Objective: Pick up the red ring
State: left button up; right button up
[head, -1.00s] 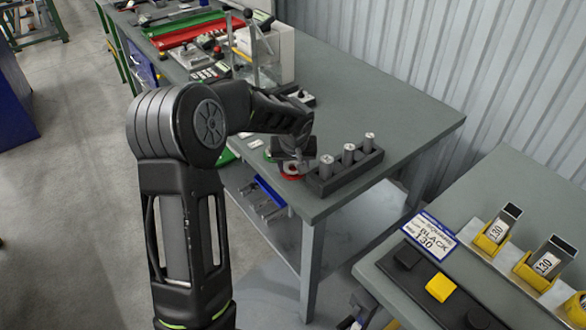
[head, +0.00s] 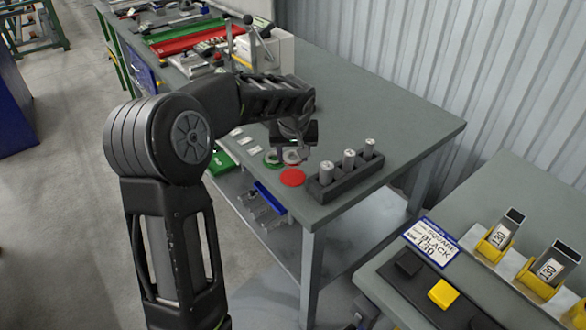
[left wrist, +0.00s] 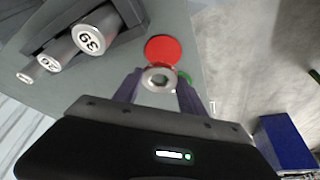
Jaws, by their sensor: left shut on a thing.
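A ring with a pale metallic face (left wrist: 158,79) sits between the fingertips of my left gripper (left wrist: 158,84), which is shut on it. In the head view the gripper (head: 293,151) holds the ring (head: 292,157) just above the grey table, near its front corner; some red shows at the ring's edge. A flat red disc (head: 292,177) lies bare on the table beside it and also shows in the left wrist view (left wrist: 162,49). My right gripper is not in view.
A dark block with several metal cylinders (head: 346,167) stands right of the red disc. A green ring or disc (head: 272,158) lies to the left. Behind stands a grey box device (head: 264,52). A second table with a label sign (head: 431,241) is at right.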

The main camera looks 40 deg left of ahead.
pick_arm(q)
jog(key=shift+r, duration=2)
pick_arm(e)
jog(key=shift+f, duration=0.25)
